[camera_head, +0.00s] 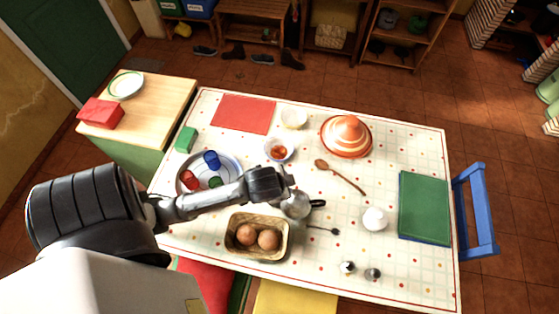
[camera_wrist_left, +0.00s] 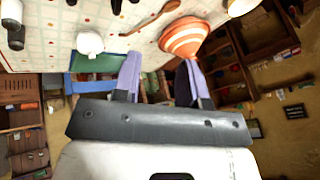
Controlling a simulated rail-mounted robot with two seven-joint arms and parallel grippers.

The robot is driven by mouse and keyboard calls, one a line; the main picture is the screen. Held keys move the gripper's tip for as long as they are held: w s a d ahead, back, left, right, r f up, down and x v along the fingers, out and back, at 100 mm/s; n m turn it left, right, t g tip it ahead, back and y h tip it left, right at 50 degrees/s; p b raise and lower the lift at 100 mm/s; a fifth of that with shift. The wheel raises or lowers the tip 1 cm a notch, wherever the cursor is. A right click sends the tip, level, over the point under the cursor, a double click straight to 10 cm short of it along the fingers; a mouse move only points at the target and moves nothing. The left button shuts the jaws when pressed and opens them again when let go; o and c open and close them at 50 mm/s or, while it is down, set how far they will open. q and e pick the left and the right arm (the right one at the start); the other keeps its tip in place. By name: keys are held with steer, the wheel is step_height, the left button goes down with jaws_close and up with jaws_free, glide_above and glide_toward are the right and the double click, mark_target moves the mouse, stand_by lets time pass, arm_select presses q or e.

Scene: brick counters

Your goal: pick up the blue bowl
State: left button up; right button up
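A small bowl with a bluish-white rim and orange-red contents (camera_head: 279,149) sits on the table, left of the striped cone-lidded dish. It is the only bluish bowl I make out; I do not see it in the left wrist view. My left gripper (camera_head: 287,182) is over the middle of the table, in front of the bowl in the head view and close to a metal pot. In the left wrist view its two fingers (camera_wrist_left: 162,66) stand apart with nothing between them. My right gripper is not in view.
The striped dish (camera_head: 346,138) and a white bowl (camera_head: 293,118) stand near the bowl. A wooden spoon (camera_head: 340,176), the metal pot (camera_head: 297,206), an egg basket (camera_head: 258,257) and a tray of coloured cups (camera_head: 234,165) surround my arm. A red mat (camera_head: 243,113) lies behind.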

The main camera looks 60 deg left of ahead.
arm_select(q)
steer(key=w+a+f+y+b, duration=0.25)
steer(key=w+a+f, duration=0.25)
steer(key=a+f, duration=0.4)
steer(key=n+b, duration=0.2)
glide_toward(279, 151)
steer(key=shift+g, duration=0.3)
steer(key=d, duration=0.2)
steer(key=w+d, duration=0.1)
steer(key=d, duration=0.1)
steer(key=shift+d+f, duration=0.2)
steer(key=x, duration=0.4)
steer(key=shift+w+a+b, duration=0.1)
steer(key=shift+w+b, duration=0.15)
steer(key=shift+b, duration=0.15)
steer(key=shift+w+a+f, duration=0.1)
steer(key=shift+a+f, duration=0.05)
steer(key=shift+f, duration=0.15)
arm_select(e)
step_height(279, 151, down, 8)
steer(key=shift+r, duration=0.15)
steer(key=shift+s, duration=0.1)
arm_select(q)
jaws_close()
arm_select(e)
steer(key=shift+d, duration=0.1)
